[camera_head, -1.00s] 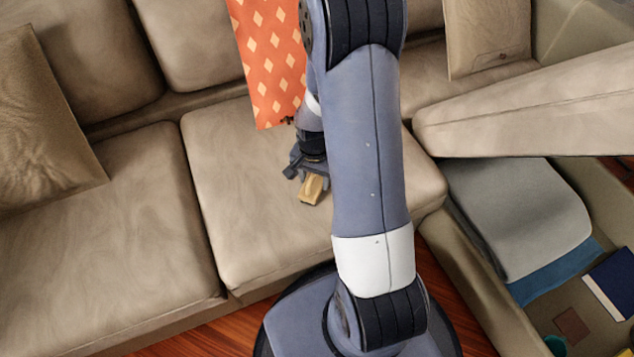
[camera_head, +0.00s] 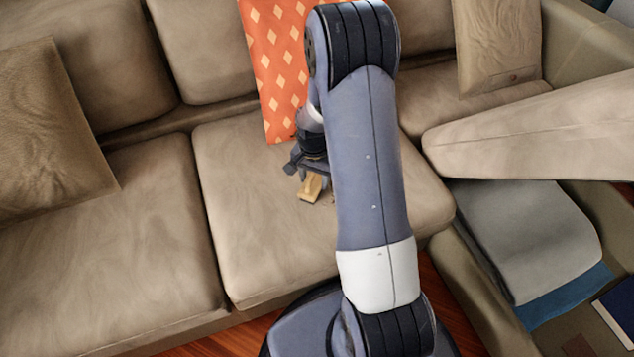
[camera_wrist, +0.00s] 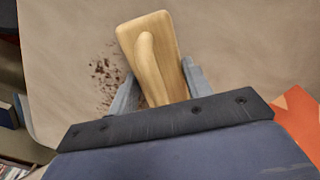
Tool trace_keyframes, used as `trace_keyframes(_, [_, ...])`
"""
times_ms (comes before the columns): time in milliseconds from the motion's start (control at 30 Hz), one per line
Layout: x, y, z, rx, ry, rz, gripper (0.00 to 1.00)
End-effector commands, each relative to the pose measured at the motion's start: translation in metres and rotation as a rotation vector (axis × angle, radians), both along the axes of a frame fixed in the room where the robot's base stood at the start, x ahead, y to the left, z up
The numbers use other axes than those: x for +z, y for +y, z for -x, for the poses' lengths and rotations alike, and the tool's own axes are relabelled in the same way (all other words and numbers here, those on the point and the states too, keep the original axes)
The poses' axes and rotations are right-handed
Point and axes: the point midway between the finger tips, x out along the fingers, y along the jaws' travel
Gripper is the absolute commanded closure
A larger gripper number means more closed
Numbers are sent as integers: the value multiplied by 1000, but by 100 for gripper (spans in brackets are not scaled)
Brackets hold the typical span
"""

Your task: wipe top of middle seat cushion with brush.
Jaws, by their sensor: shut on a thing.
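The middle seat cushion (camera_head: 245,215) is beige and lies in the centre of the sofa; its bare top also fills much of the wrist view (camera_wrist: 240,50). My gripper (camera_head: 312,180) is over this cushion, in front of the orange pillow. In the wrist view my gripper (camera_wrist: 155,90) is shut on a light wooden brush (camera_wrist: 150,55), which also shows in the head view (camera_head: 311,187). Its bristles are hidden beneath it. Dark brown crumbs (camera_wrist: 104,78) lie on the cushion just left of the brush. I cannot tell whether the brush touches the cushion.
An orange pillow with pale diamonds (camera_head: 277,70) leans on the backrest behind my gripper. A brown pillow (camera_head: 45,130) stands on the left seat, another (camera_head: 497,45) at the right. A loose beige cushion (camera_head: 540,130) sticks out at right above an open compartment with grey cloth (camera_head: 530,235).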

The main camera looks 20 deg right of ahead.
Motion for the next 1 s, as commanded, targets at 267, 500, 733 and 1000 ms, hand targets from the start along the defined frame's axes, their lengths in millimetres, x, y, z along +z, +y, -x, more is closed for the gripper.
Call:
trace_keyframes(267, [-1,0,-11,0,-1,0,71])
trace_keyframes(500, [0,0,-31,0,-1,0,71])
trace_keyframes(733, [1,0,-40,0,-1,0,71])
trace_keyframes(1000, [2,0,-60,0,0,0,71])
